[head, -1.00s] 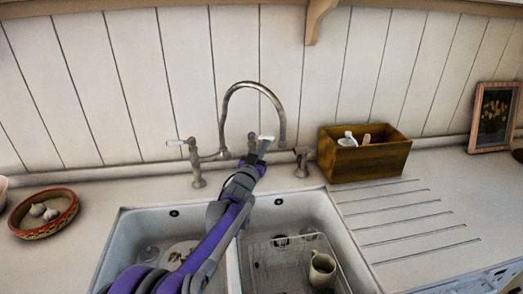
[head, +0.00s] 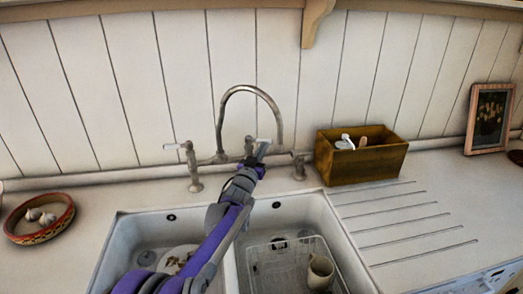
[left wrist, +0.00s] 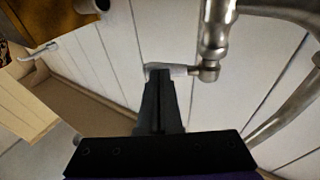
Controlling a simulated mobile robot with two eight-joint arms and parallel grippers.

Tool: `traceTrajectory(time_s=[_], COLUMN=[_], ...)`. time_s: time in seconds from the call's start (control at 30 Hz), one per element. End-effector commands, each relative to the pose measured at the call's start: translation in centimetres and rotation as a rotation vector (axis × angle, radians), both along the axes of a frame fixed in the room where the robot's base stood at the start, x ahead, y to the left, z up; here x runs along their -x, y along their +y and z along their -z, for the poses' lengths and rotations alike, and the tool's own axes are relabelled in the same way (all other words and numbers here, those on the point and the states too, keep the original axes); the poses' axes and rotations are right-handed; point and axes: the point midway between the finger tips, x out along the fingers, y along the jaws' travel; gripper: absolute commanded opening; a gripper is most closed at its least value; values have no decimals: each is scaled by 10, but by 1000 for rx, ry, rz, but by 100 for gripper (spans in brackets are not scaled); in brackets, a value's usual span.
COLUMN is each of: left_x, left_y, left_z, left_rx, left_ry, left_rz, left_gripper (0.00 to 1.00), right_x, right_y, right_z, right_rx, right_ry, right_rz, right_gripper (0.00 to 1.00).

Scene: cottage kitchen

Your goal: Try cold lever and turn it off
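A metal bridge tap (head: 222,110) with a tall curved spout stands behind the double sink. Its right lever (head: 264,141) has a white handle, which also shows in the left wrist view (left wrist: 180,69). Its left lever (head: 171,147) has a white handle pointing left. No hot or cold mark is readable. My left gripper (head: 260,152) is at the right lever. In the left wrist view its dark fingers (left wrist: 160,78) are together, with their tips at the white handle. The tips partly cover the handle, and I cannot tell whether they grip it. My right gripper is out of view.
A wooden box (head: 360,163) with small items stands right of the tap. A wire rack (head: 262,262) with a mug (head: 320,272) sits in the right basin. A patterned bowl (head: 38,217) is at the left. The ribbed drainboard (head: 415,220) is clear.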

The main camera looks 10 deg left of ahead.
Motion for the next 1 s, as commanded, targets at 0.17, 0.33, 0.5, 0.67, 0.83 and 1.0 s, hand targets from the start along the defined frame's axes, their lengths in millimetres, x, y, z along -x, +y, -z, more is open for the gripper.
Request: traceTrajectory(time_s=[0.17, 0.33, 0.5, 0.67, 0.83, 1.0], left_x=[-6, -13, -20, -24, -25, -25], left_y=[-5, -8, -11, -11, -12, -12], left_z=[0, 0, 0, 0, 0, -1], left_rx=[1, 0, 0, 1, 1, 0], left_ry=[0, 0, 0, 0, 0, -1], left_rz=[1, 2, 1, 1, 1, 1], left_gripper=[0, 0, 0, 0, 0, 0], right_x=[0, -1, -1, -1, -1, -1], right_y=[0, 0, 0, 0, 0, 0], right_z=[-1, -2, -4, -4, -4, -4], right_rx=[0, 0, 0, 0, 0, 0], right_ry=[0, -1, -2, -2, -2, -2], right_rz=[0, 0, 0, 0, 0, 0], right_gripper=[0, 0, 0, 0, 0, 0])
